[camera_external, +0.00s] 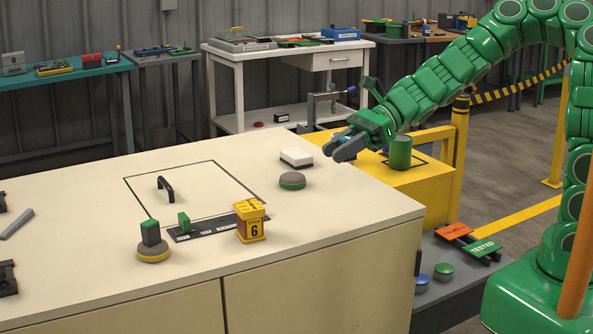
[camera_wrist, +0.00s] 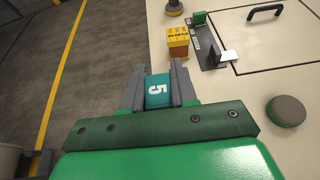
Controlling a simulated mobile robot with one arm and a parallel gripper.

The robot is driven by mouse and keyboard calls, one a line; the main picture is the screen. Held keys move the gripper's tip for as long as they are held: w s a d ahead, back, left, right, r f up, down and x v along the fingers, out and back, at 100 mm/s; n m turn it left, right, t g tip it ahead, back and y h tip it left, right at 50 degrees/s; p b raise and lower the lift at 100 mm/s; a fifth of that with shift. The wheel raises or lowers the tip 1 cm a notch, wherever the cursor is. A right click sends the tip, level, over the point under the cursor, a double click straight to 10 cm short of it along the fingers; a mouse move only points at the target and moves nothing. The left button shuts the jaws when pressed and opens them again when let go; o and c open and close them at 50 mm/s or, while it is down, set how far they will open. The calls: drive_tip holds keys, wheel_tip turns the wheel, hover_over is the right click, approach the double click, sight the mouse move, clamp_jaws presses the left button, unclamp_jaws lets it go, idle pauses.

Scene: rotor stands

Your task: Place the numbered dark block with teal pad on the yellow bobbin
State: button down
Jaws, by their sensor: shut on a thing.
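My gripper (camera_wrist: 158,88) is shut on a block with a teal pad marked 5 (camera_wrist: 157,91), held between its grey fingers. In the external view my gripper (camera_external: 343,147) is above the bench's right edge, and the block cannot be made out there. The yellow bobbin (camera_external: 154,256) is a low round piece with a grey top at the bench's front left. A dark block with a green top (camera_external: 150,232) appears to stand on it. The bobbin also shows at the top edge of the wrist view (camera_wrist: 174,8), well ahead of my gripper.
A green-rimmed round bobbin (camera_external: 292,181) and a white block (camera_external: 296,158) are near my gripper. A black handle (camera_external: 166,186) rises from the outlined panel.

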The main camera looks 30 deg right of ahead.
drive_tip(key=s+a+r, duration=0.4)
drive_tip(key=a+r, duration=0.2)
drive_tip(key=a, duration=0.2)
hover_over(242, 207)
drive_tip(key=f, duration=0.9)
drive_tip(key=shift+d+f, duration=0.1)
drive_tip(key=shift+d, duration=0.1)
drive_tip(key=shift+w+a+f, duration=0.1)
drive_tip(key=shift+a+f, duration=0.1)
drive_tip(key=shift+f, duration=1.6)
drive_tip(key=shift+f, duration=0.1)
drive_tip(key=c, duration=0.9)
unclamp_jaws()
